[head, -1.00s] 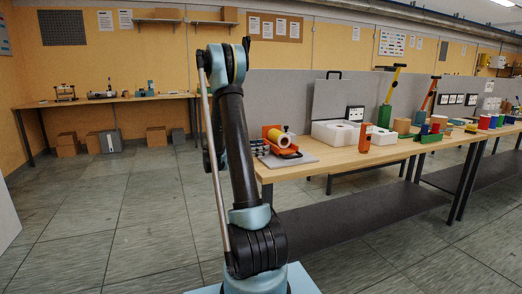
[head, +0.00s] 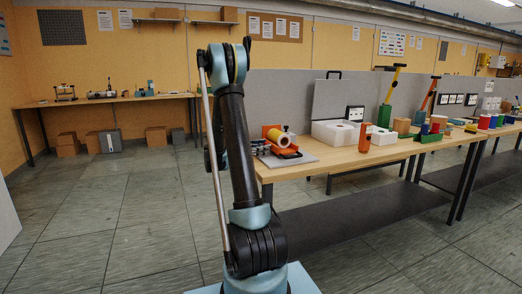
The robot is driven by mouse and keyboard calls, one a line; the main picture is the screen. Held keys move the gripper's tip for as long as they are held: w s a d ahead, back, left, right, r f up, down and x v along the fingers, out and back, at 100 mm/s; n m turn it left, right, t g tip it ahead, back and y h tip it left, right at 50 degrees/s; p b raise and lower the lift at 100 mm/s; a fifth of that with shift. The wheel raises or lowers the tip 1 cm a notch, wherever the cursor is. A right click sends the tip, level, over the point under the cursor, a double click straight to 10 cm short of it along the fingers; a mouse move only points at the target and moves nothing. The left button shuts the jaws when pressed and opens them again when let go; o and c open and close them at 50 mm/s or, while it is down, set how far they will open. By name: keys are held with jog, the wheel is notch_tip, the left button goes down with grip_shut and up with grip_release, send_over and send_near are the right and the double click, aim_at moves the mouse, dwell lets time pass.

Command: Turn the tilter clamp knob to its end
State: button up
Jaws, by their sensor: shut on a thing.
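An orange device with a yellow roll (head: 283,138), which I take for the tilter, sits on a grey plate (head: 304,157) at the table's left end. A dark ring-shaped part lies at its front. The clamp knob cannot be singled out at this size. My arm stands upright in the middle of the head view and covers much of its own forearm. My gripper (head: 258,148) shows only as a small dark grey shape just left of the orange device, partly behind the arm. It appears shut at the device's left side; its fingertips and what lies between them are unclear.
The wooden table (head: 400,152) runs right. It carries a white box (head: 337,131), an orange upright piece (head: 364,141), and green stands with tilted levers. A grey panel stands behind. A far bench (head: 120,99) has boxes below it. The floor at left is clear.

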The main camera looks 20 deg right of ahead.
jog(key=shift+m, duration=0.8)
jog(key=o, duration=1.1)
jog(key=a, duration=1.2)
jog(key=shift+s, duration=0.15)
